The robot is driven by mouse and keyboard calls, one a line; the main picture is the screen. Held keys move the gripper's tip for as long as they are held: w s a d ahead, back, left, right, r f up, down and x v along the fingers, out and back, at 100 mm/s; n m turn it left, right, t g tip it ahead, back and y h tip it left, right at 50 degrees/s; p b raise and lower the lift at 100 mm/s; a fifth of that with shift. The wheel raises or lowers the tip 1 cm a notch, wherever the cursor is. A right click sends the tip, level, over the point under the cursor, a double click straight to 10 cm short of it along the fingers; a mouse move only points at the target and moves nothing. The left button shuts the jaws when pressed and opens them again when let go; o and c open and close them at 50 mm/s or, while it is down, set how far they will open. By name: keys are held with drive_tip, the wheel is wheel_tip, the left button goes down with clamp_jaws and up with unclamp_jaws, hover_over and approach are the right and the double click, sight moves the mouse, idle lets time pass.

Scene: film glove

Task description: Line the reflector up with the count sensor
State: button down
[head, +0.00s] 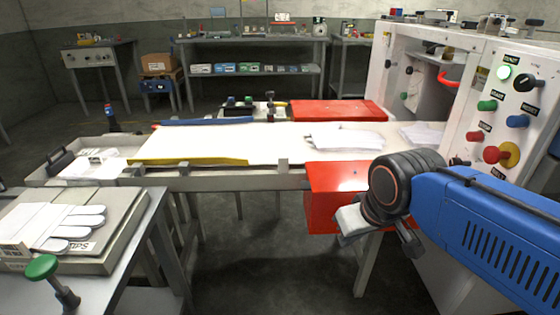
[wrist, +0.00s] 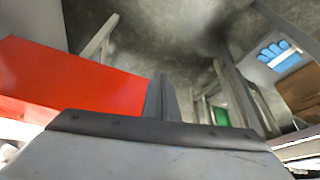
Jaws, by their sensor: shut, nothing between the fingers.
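My gripper (wrist: 162,98) shows in the wrist view as grey fingers shut together with nothing between them. In the head view, the end of my arm hangs in front of the red guard box at the belt's front edge; its fingertips are not clear there. A dark upright post with a knob (head: 270,104) stands at the far side of the belt, possibly part of the count sensor. A small grey bracket (head: 283,165) on the near rail is possibly the reflector's mount. I cannot tell for sure which part is the reflector or whether the two line up.
The white belt (head: 230,143) carries a pale stack (head: 345,137) near the machine (head: 430,75). Red boxes (head: 335,192) (head: 335,110) flank the belt. A green-knobbed handle (head: 42,267) and a glove-topped pack (head: 50,225) are at lower left. The floor between is open.

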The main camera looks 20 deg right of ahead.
idle(0.4)
drive_tip(key=c, duration=1.8)
unclamp_jaws()
drive_tip(key=shift+w+r, duration=0.1)
drive_tip(key=shift+r, duration=0.05)
drive_tip(key=o, duration=0.4)
drive_tip(key=w+r, duration=0.4)
drive_tip(key=w+a+r+m+g, duration=0.1)
drive_tip(key=w+r, duration=0.4)
drive_tip(key=w+r+g, duration=0.1)
drive_tip(key=w+r, duration=0.3)
drive_tip(key=w, duration=0.1)
drive_tip(key=shift+w+a+r, duration=0.15)
drive_tip(key=shift+a+r, duration=0.05)
drive_tip(key=shift+a, duration=0.15)
drive_tip(key=shift+c, duration=0.2)
wheel_tip(320, 180, up, 7)
drive_tip(key=m+g, duration=0.2)
drive_tip(key=g, duration=0.1)
hover_over(283, 156)
wheel_tip(283, 156, down, 17)
drive_tip(key=shift+f, duration=0.1)
